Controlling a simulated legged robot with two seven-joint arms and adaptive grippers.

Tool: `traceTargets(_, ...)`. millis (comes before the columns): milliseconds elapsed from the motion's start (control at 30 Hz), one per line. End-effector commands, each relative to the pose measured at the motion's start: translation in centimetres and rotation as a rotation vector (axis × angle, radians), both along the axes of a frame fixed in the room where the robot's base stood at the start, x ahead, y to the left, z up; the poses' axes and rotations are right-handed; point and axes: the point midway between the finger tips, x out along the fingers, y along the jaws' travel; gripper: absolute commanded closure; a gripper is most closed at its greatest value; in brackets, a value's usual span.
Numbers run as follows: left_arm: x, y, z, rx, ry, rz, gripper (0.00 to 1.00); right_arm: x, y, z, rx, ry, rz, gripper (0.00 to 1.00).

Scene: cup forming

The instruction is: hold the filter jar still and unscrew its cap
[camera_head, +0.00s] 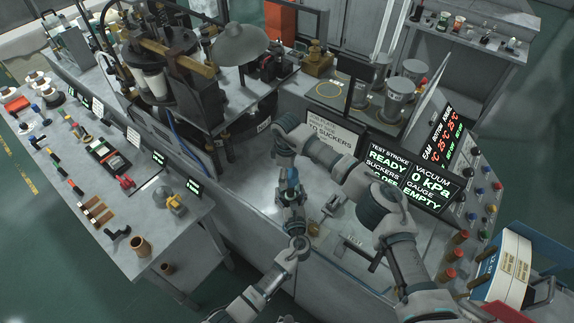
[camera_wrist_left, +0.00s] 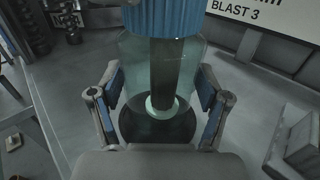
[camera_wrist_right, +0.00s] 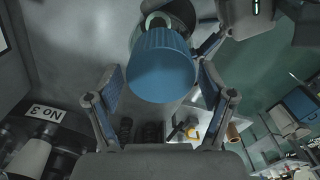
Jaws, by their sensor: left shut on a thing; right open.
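The filter jar is a clear, greenish glass bowl (camera_wrist_left: 130,60) with a dark tube inside and a ribbed blue cap (camera_wrist_left: 162,18) on top. In the head view the cap (camera_head: 292,174) shows small between my two hands. My left gripper (camera_wrist_left: 158,82) is shut on the jar's glass body, one blue-padded finger on each side, below the cap. My right gripper (camera_wrist_right: 160,72) is open, its fingers on either side of the blue cap (camera_wrist_right: 162,68) with gaps. In the head view the right gripper (camera_head: 287,160) comes down from above. The cap's threads are hidden.
A white sign (camera_head: 333,131) stands behind the jar. A control panel with lit displays (camera_head: 433,182) is to the right. A machine with a brass bar (camera_head: 170,55) stands at the upper left. A side table (camera_head: 85,165) with small parts is at left.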

Motion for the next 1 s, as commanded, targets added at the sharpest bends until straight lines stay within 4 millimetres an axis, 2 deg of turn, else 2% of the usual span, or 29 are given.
traceTargets(133, -0.03, 0.09, -0.27, 0.001, 0.004, 0.001, 1.00, 0.01, -0.02, -1.06, -0.001, -0.001, 0.001, 0.19)
traceTargets(400, -0.03, 0.09, -0.26, 0.001, 0.004, 0.001, 1.00, 0.01, -0.01, -1.21, 0.000, -0.001, 0.002, 0.19)
traceTargets(467, -0.03, 0.09, -0.27, 0.001, 0.005, 0.001, 1.00, 0.01, -0.01, -1.20, 0.000, -0.001, 0.002, 0.31)
traceTargets(667, -0.03, 0.08, -0.27, 0.001, 0.004, 0.001, 1.00, 0.04, -0.02, -1.19, 0.000, -0.002, 0.001, 0.81)
traceTargets(767, -0.04, 0.06, -0.26, 0.001, 0.004, 0.001, 1.00, 0.07, -0.04, -1.19, -0.001, -0.003, 0.013, 0.82)
traceTargets(867, -0.04, 0.06, -0.26, 0.001, 0.004, 0.001, 1.00, 0.01, -0.06, -1.16, -0.001, -0.004, 0.110, 0.82)
traceTargets(1000, -0.06, 0.04, -0.25, 0.001, 0.004, 0.001, 1.00, -0.23, -0.10, -1.10, -0.001, -0.006, 0.441, 0.82)
